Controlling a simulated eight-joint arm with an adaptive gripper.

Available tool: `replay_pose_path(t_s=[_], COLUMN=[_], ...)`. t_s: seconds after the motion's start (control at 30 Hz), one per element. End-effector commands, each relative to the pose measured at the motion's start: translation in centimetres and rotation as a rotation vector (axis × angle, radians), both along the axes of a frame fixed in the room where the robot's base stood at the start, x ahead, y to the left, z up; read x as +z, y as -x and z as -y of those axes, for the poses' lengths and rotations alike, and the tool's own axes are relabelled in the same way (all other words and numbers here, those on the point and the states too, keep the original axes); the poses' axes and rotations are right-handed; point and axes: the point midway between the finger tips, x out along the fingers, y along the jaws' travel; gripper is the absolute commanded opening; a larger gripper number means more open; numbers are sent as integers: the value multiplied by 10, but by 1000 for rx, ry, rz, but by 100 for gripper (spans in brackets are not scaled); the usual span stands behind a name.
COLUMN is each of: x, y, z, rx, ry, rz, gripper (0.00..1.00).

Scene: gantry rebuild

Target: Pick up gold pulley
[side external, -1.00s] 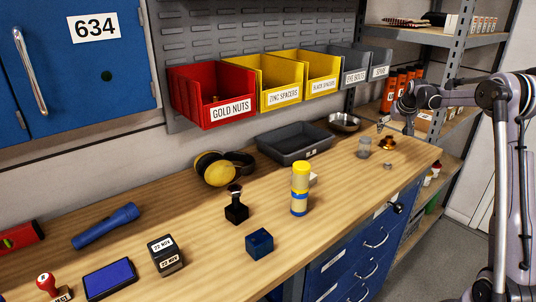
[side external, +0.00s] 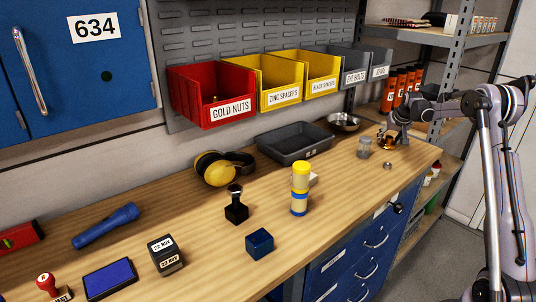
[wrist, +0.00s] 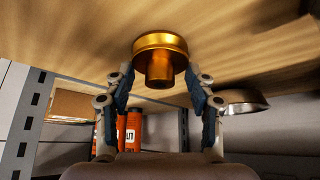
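The gold pulley (side external: 387,144) is on the wooden bench near its far right end, partly hidden by my gripper (side external: 388,136). In the wrist view the pulley (wrist: 160,50) shows as a wide round gold disc with a narrower hub, in front of the bench top. My gripper (wrist: 160,72) is open there, with one finger on each side of the pulley's hub. A gap shows between each finger and the hub. I cannot tell whether the fingertips touch the disc.
A metal bowl (side external: 343,122) sits behind, also visible in the wrist view (wrist: 243,100). A grey tray (side external: 294,143) is further left. A shelf rack post (side external: 447,70) stands behind my arm.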

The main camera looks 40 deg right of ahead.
Motion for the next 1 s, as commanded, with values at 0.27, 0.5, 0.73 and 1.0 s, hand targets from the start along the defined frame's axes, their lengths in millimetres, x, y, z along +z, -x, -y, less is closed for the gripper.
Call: replay_pose_path(t_s=[0.27, 0.5, 0.73, 1.0], x=[0, 10, 46, 81], y=[0, 0, 6, 66], z=[0, 0, 2, 16], rx=[0, 0, -4, -4], ry=[0, 0, 0, 0], rz=[0, 0, 0, 0], gripper=[12, 12, 12, 12])
